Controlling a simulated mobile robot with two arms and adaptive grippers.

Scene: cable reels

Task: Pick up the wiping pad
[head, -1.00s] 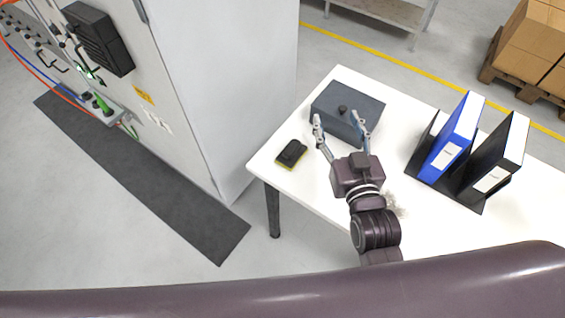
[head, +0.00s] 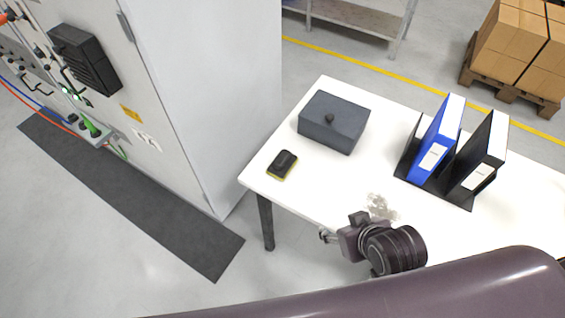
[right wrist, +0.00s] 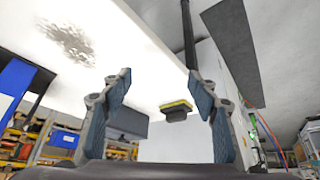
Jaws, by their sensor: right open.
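The wiping pad (head: 283,164), black on top with a yellow underside, lies near the left corner of the white table (head: 309,199). It also shows in the right wrist view (right wrist: 176,110), between the fingers and some way beyond them. My right gripper (head: 327,236) is at the table's front edge, apart from the pad and on its near right side. Its fingers are mostly hidden in the head view. In the right wrist view the gripper (right wrist: 160,100) is open, with nothing between its fingertips. My left gripper is not in view.
Blue (head: 437,140) and black (head: 480,160) binders stand in a holder to the right. A grey smudge (head: 380,207) marks the table. A tall cabinet (head: 215,100) stands left of the table.

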